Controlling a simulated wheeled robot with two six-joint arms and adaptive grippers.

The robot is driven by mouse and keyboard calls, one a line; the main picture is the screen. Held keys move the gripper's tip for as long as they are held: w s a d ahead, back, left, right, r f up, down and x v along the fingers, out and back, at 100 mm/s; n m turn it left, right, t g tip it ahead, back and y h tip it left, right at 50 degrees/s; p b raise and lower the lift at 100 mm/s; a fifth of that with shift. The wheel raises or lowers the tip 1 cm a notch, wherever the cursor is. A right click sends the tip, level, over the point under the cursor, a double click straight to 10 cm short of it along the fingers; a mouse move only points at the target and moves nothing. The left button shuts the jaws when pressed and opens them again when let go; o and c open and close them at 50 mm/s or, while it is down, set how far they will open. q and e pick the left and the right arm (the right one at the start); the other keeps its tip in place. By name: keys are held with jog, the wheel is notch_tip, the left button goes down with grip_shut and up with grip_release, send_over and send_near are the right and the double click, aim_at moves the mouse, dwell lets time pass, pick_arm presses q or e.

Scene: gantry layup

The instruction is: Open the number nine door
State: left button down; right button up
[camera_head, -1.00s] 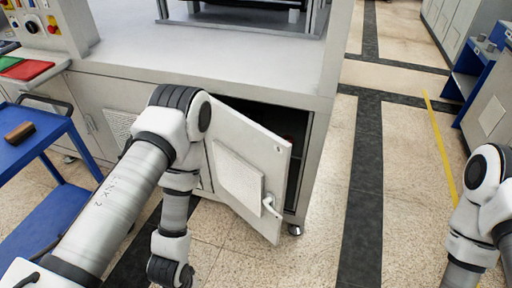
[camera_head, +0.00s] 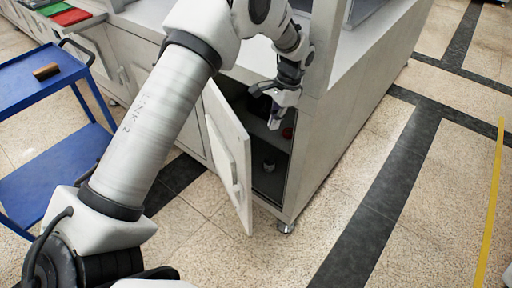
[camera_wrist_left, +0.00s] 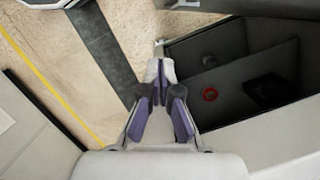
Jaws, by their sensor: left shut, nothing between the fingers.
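The cabinet door (camera_head: 228,150) stands ajar, swung outward on its left side, with a pale handle (camera_head: 237,188) on its outer face. I cannot read a number on it. My left gripper (camera_head: 273,123) is at the upper part of the cabinet opening, right of the door and apart from its handle. Its fingers are shut and empty; they also show closed together in the left wrist view (camera_wrist_left: 160,72). Inside the dark compartment are a small red round thing (camera_head: 287,133) and a dark cup-like thing (camera_head: 269,165). My right gripper is out of view.
A blue cart (camera_head: 40,92) with a brown block (camera_head: 46,71) stands left of the cabinet. The counter edge (camera_head: 340,68) lies above the opening. The floor (camera_head: 380,150) right of the cabinet is clear, with dark strips and a yellow line (camera_head: 491,205).

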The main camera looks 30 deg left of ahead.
pick_arm(q)
jog(key=s+a+f+p, duration=0.2)
jog(key=s+f, duration=0.3)
jog(key=f, duration=0.4)
jog(key=shift+s+a+f, duration=0.15)
jog(key=shift+s+a, duration=0.1)
jog(key=shift+a, duration=0.35)
jog(key=shift+s, duration=0.1)
